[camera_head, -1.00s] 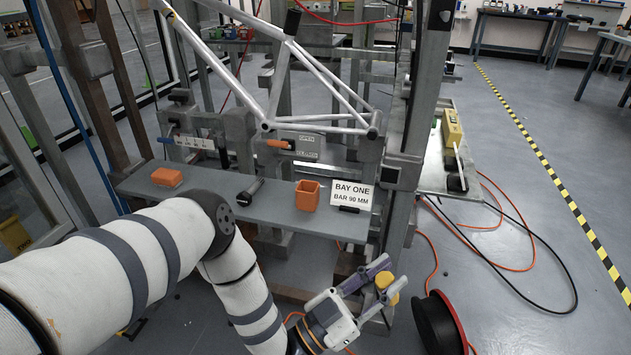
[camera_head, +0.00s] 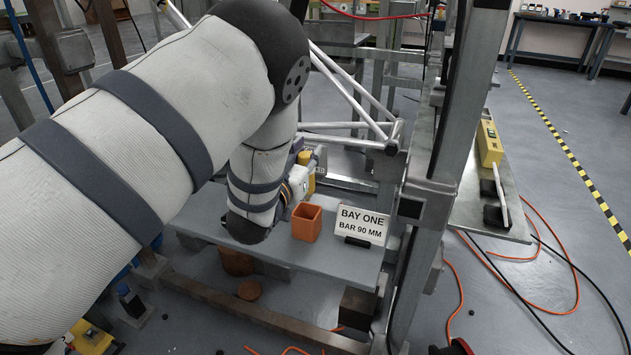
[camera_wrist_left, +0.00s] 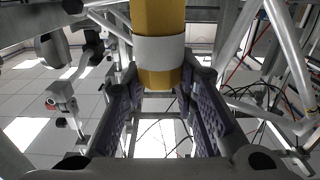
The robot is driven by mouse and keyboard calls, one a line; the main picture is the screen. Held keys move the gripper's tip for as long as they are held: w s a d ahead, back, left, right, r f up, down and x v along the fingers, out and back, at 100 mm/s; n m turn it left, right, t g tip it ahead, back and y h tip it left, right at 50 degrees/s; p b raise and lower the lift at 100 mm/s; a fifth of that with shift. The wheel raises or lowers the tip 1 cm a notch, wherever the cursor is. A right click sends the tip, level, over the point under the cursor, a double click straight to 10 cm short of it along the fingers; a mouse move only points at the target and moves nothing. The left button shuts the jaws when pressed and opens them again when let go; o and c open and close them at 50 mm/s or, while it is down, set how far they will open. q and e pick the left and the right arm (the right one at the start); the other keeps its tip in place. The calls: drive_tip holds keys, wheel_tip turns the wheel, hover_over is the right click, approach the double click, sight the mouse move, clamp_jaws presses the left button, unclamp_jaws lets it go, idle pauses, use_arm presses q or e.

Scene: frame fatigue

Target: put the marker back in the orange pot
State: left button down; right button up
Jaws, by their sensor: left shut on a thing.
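The orange pot (camera_head: 306,222) is an open square cup standing on the grey shelf (camera_head: 335,258). My left gripper (camera_head: 304,160) is above the shelf, beyond and a little above the pot, partly hidden by my own forearm. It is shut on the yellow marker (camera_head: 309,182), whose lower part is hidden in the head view. In the left wrist view the marker (camera_wrist_left: 160,50) is a thick yellow cylinder with a pale band, between the purple-padded fingers. The marker is apart from the pot's opening. My right gripper is not in view.
A white "BAY ONE BAR 90 MM" sign (camera_head: 361,224) stands on the shelf just right of the pot. A metal post (camera_head: 460,110) rises further right. Pale frame tubes (camera_head: 350,80) run behind the gripper. My arm covers the shelf's left part.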

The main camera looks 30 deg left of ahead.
use_arm(q)
drive_tip(key=shift+s, duration=0.35)
wheel_tip(320, 180, down, 10)
drive_tip(key=shift+r+b, duration=0.2)
drive_tip(key=shift+b, duration=0.6)
drive_tip(key=c, duration=1.3)
unclamp_jaws()
drive_tip(key=shift+d, duration=0.1)
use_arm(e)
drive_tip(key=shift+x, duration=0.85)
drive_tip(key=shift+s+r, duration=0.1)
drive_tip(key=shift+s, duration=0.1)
